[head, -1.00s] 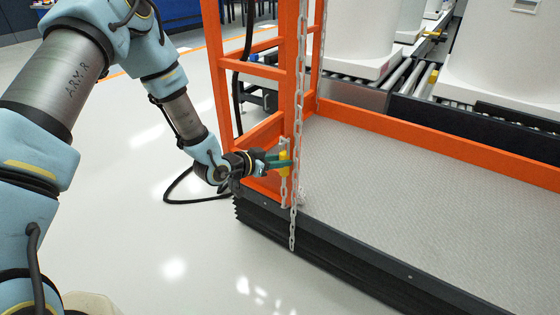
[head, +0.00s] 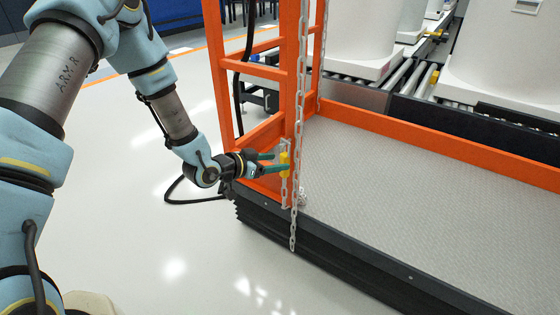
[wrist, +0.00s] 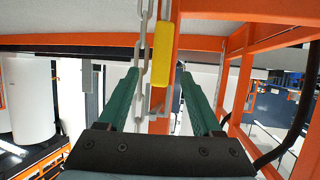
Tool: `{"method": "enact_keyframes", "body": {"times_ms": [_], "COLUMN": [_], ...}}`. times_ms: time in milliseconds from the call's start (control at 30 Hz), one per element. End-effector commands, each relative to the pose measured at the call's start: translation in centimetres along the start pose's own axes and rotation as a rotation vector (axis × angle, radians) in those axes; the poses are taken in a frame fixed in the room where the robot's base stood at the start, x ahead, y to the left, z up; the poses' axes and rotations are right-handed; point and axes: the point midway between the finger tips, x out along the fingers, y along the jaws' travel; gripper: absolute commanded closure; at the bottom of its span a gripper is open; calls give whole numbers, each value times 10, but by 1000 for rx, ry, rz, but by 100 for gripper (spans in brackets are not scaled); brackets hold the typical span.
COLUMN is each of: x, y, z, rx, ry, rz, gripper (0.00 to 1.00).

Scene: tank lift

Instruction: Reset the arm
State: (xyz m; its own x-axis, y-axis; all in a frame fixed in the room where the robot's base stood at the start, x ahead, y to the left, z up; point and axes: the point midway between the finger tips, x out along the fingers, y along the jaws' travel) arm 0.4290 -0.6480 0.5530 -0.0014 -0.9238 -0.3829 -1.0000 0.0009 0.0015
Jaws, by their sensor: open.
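My gripper (head: 276,162) is at the orange post of the lift's frame, with its two green fingers spread apart and nothing held between them. In the wrist view, the open fingers (wrist: 160,105) point at a yellow piece (wrist: 162,54) on the orange post. A grey chain (wrist: 141,62) hangs just left of it. In the head view, the yellow piece (head: 284,158) shows beside the fingertips, and the chain (head: 298,120) hangs down past the platform edge. I cannot tell whether a finger touches the yellow piece.
The orange frame (head: 222,75) stands close to my gripper. The lift platform (head: 400,200) is bare, with an orange rail (head: 440,147) behind it. White tanks (head: 505,50) stand on rollers beyond. Open floor (head: 130,200) lies to the left. A black hose (head: 172,192) lies near the platform.

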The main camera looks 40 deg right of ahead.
Motion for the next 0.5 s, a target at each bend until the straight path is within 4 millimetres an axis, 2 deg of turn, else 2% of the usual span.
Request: {"method": "enact_keyframes", "body": {"times_ms": [100, 233, 400, 500], "x": [-27, -51, -72, -78], "y": [-1, -1, -1, 0], "z": [-1, -1, -1, 0], "rx": [-3, -2, 0, 0], "ry": [-2, -1, 1, 0], "rz": [-4, -3, -2, 0], "gripper": [33, 33, 33, 33]}}
